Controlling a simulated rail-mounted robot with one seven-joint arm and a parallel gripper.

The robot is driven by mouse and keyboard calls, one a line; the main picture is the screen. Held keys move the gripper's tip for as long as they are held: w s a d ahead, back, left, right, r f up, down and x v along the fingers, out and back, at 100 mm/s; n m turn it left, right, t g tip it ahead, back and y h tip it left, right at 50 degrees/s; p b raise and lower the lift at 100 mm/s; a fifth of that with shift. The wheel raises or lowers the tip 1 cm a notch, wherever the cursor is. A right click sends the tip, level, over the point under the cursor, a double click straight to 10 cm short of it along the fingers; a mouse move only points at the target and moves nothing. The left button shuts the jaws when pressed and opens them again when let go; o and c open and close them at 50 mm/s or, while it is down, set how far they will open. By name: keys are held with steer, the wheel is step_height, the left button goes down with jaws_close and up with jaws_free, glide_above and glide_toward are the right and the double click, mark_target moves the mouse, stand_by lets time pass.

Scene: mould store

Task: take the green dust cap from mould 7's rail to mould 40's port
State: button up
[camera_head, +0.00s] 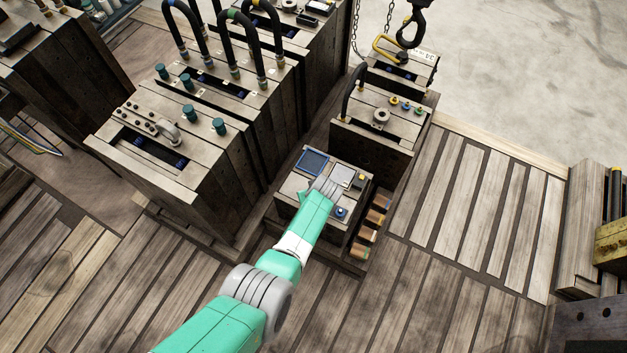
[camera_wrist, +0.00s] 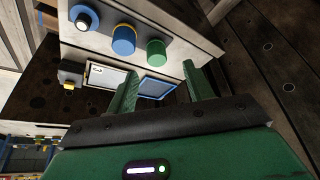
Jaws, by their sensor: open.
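In the wrist view a green cap (camera_wrist: 156,52) stands on a pale rail, beside a blue cap (camera_wrist: 123,40) with an orange ring. My gripper (camera_wrist: 160,88) is open and empty, with the green cap ahead of the gap between its fingers, apart from both. I cannot read which mould is 7 or 40.
A blue panel (camera_head: 312,162) and a white plate (camera_head: 341,175) lie on the block. Behind is a mould with small coloured caps (camera_head: 407,105); tall moulds with hoses (camera_head: 232,90) stand left. A hook (camera_head: 410,30) hangs above.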

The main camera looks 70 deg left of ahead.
steer(key=b+x, duration=0.1)
steer(key=x, duration=0.1)
steer(key=b+x, duration=0.1)
steer(key=x, duration=0.1)
steer(key=shift+w+d+b, duration=0.25)
steer(key=shift+b, duration=0.1)
steer(key=shift+a+f+b, duration=0.25)
steer(key=shift+b, duration=0.05)
steer(key=shift+r, duration=0.1)
steer(key=c, duration=1)
step_height(320, 180, up, 4)
steer(key=p, duration=0.3)
steer(key=shift+r+p, duration=0.1)
steer(key=shift+p, duration=0.3)
steer(key=w+d+p, duration=0.1)
steer(key=d, duration=0.4)
steer(key=w+d+p, duration=0.1)
steer(key=d+p, duration=0.1)
steer(key=d, duration=0.3)
steer(key=w+d+p, duration=0.1)
steer(key=w+d, duration=0.1)
steer(key=d, duration=0.3)
steer(key=shift+w+d+r, duration=0.1)
steer(key=shift+d+r, duration=0.2)
steer(key=shift+r, duration=0.1)
